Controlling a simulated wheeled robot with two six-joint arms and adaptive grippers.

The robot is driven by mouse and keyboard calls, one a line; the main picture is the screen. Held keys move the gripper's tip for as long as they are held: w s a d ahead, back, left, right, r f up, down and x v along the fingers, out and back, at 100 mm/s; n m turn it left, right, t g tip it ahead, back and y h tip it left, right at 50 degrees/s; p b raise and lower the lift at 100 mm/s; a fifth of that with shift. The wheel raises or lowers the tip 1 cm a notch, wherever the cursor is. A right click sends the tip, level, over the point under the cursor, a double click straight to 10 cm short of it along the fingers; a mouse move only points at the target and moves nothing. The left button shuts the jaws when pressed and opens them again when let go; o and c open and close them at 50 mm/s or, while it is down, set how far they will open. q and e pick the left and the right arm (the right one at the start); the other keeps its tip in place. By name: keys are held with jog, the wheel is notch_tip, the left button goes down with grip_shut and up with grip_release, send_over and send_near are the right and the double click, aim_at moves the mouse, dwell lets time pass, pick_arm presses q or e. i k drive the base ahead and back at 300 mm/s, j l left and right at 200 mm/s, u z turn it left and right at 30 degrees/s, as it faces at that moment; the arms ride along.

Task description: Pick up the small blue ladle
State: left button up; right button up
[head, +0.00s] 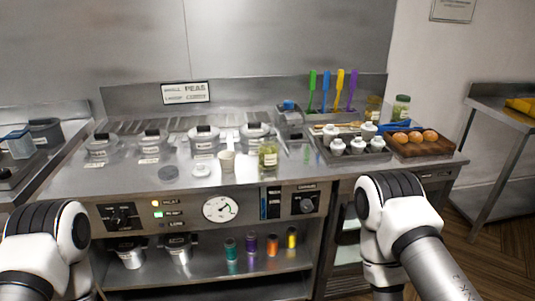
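Other blue items are a small blue piece (288,105) by the grey metal holder and a blue object (398,126) behind the brown rolls. I cannot tell which is the small blue ladle. My two arms show at the lower left and lower right, below the counter front; neither gripper is in view.
The steel counter (120,184) holds several lidded pots (204,140), a beige cup (227,160), a green jar (268,155), a tray of white-topped bottles (350,157) and a wooden tray of rolls (425,150). Below are knobs, a gauge (220,209) and a shelf. Bare counter lies at front left.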

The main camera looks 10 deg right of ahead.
aim_at(327, 75)
jog(key=i+l+u, duration=0.1)
jog(key=i+l, duration=0.25)
jog(key=i+l+u, duration=0.15)
jog(key=i+l, duration=0.15)
jog(key=l, duration=0.2)
jog(key=i+l+u, duration=0.1)
jog(key=i+l, duration=0.2)
jog(key=l, duration=0.15)
